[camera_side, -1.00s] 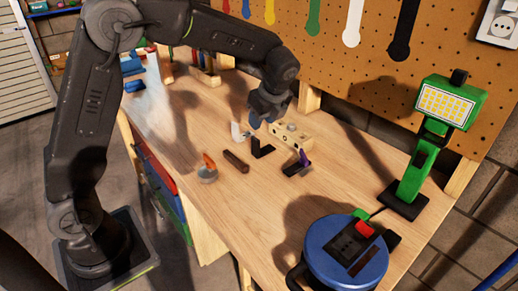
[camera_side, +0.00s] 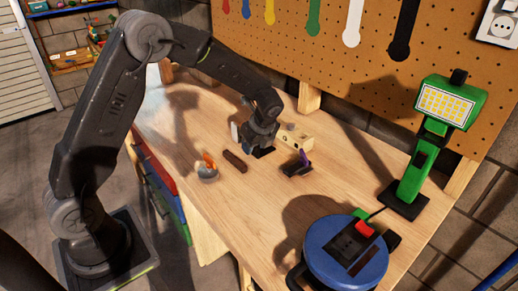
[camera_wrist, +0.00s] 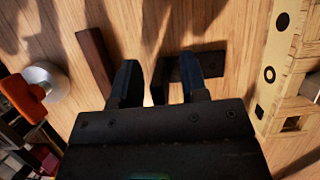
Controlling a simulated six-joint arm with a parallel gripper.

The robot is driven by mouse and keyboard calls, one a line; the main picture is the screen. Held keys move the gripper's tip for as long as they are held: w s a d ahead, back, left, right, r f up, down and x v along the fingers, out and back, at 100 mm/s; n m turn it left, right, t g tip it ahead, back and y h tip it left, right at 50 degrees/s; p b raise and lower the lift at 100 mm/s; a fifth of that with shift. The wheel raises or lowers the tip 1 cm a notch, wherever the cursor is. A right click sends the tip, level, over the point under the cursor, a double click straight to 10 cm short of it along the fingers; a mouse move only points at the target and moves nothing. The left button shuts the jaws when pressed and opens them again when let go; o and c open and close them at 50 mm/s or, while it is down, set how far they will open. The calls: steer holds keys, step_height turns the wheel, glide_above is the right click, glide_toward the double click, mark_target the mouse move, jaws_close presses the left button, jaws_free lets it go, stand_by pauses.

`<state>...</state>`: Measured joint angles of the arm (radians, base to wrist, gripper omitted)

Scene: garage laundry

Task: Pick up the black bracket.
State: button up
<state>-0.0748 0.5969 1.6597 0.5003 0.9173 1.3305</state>
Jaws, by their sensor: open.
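The black bracket (camera_wrist: 212,62) is a flat L shape on the wooden bench. In the wrist view one of its arms lies between my fingers, and the other runs right behind the right finger, which hides part of it. In the side view only a dark bit of the bracket (camera_side: 265,152) shows under my gripper (camera_side: 258,148). My gripper, also in the wrist view (camera_wrist: 159,62), is open and points down over the bracket. I cannot tell whether the fingers touch it.
A dark brown bar (camera_side: 235,161) lies left of my gripper, with an orange-topped round item (camera_side: 207,171) beyond it. A wooden block with holes (camera_side: 294,137) stands close on the right. A black and purple item (camera_side: 298,163) lies nearby. The bench front is clearer.

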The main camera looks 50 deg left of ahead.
steer(key=shift+c, duration=0.2)
jaws_close()
steer(key=shift+r, duration=0.15)
